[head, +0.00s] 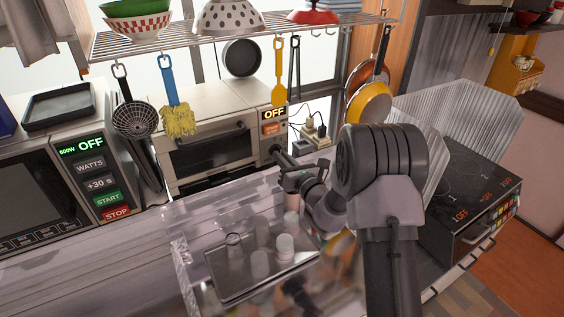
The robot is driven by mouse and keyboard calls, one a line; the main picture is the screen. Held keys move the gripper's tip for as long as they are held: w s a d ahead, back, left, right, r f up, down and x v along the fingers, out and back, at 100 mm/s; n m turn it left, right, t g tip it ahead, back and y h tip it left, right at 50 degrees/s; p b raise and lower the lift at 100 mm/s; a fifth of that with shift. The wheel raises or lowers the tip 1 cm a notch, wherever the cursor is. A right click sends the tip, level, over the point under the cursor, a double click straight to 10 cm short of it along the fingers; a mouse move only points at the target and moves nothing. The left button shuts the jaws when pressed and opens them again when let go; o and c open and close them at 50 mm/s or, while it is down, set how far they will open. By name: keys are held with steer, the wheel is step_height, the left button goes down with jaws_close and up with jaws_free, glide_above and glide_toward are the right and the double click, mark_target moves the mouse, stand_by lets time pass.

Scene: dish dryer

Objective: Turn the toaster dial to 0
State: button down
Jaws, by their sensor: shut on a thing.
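The toaster (208,146) is a beige oven with a dark glass door, standing on the counter behind the clear rack. Its small display (274,114) at the upper right of the front reads OFF, with an orange button (273,129) below it. My gripper (278,153) reaches in from the right to the lower right of the toaster's front. It is shut on the toaster dial, which is mostly hidden by the fingers, so its pointer cannot be read.
A clear dish dryer (180,240) with a metal tray (222,290) stands in front of the toaster. A microwave (100,175) is at left. Utensils hang from the wire shelf (250,24) above. Plugs (316,130) and a ribbed clear panel (470,112) are at right.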

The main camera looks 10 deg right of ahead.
steer(key=shift+f+n+b, duration=0.1)
steer(key=shift+n+b, duration=0.5)
steer(key=shift+n, duration=0.4)
steer(key=c, duration=1.5)
jaws_free()
steer(key=v, duration=1.7)
steer(key=shift+s, duration=0.2)
